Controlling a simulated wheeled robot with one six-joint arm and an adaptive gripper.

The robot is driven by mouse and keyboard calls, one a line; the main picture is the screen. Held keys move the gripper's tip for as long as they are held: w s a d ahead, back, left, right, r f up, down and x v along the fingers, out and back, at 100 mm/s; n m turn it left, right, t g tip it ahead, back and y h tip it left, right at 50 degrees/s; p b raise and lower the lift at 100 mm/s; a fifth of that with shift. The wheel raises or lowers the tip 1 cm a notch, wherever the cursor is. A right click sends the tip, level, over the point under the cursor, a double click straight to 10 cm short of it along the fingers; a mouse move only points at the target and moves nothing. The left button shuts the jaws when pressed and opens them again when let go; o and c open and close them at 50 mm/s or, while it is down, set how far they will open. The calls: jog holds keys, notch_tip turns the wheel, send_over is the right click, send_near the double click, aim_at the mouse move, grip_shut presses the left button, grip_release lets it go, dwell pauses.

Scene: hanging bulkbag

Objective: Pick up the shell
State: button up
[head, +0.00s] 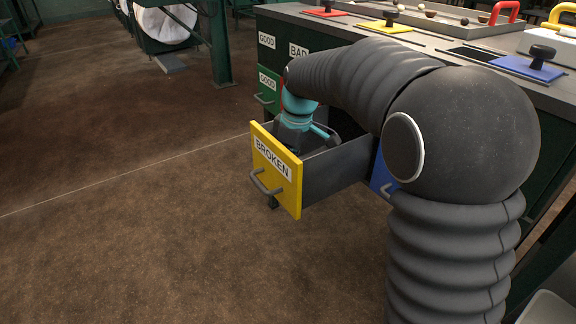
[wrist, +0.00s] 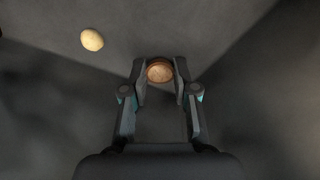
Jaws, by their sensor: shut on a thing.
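In the wrist view a round brown shell (wrist: 159,71) sits between the fingertips of my gripper (wrist: 160,80). My gripper is shut on it. In the head view my gripper (head: 296,140) reaches down into the open drawer with the yellow front marked BROKEN (head: 276,171). The fingertips and the shell are hidden there by the drawer front and my arm. A pale, oval object (wrist: 92,40) lies apart on the grey surface in the wrist view, up and left of my gripper.
The drawer's grey side wall (head: 335,178) stands close to my gripper. A green drawer marked GOOD (head: 267,84) is behind. On the bench top are a yellow lid (head: 385,27), a blue lid (head: 527,69) and a tray (head: 440,20) with several round things.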

notch_tip(320, 180, up, 18)
jog(key=p, duration=0.3)
jog(key=shift+p, duration=0.35)
jog(key=shift+s, duration=0.15)
dwell(0.3)
